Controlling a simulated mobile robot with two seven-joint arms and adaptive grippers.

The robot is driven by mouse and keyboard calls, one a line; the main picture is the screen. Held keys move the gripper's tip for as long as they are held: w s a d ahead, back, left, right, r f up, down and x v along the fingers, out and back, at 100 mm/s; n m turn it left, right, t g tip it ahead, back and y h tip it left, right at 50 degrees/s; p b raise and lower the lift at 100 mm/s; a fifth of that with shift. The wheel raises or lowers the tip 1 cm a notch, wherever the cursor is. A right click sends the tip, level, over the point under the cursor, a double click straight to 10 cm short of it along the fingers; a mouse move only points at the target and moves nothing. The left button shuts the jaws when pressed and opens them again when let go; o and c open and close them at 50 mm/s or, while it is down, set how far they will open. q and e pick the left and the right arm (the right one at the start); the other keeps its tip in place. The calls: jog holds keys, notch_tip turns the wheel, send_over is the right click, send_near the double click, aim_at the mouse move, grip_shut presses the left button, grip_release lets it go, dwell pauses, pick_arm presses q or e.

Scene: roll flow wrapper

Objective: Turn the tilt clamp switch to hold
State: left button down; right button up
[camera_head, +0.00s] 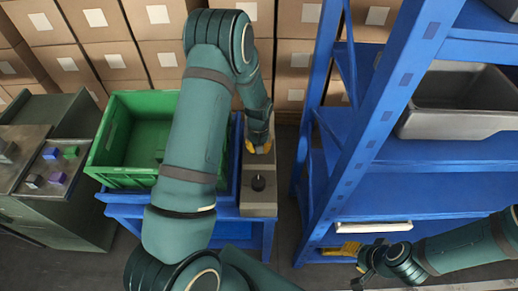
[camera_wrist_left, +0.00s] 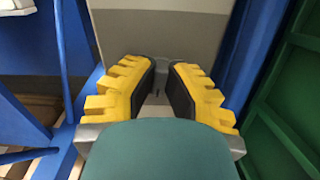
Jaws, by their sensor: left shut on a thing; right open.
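My left gripper (camera_head: 259,148) reaches down onto the top of a grey box-shaped unit (camera_head: 259,210). In the left wrist view, its yellow fingers (camera_wrist_left: 158,92) stand either side of a small grey part (camera_wrist_left: 157,98) on the grey panel (camera_wrist_left: 155,35). The gripper is shut on this part, which is mostly hidden; it may be the tilt clamp switch, but I cannot read its setting. A round black knob (camera_head: 258,183) stands on the same unit, nearer and apart from the fingers. My right gripper (camera_head: 362,274) is open and empty at the lower right, near the blue rack.
A green crate (camera_head: 107,140) stands on a blue stand left of the grey unit. A blue rack (camera_head: 430,190) with a grey tub (camera_head: 460,122) rises on the right. Boxes (camera_head: 295,60) are stacked behind. A dark green cabinet (camera_head: 60,215) is at the left.

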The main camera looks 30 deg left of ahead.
pick_arm(q)
jog(key=shift+s+f+m+b, duration=0.1)
jog(key=shift+m+b, duration=0.3)
jog(key=shift+m, duration=1.9)
jog(key=c, duration=1)
grip_release()
notch_tip(320, 180, up, 12)
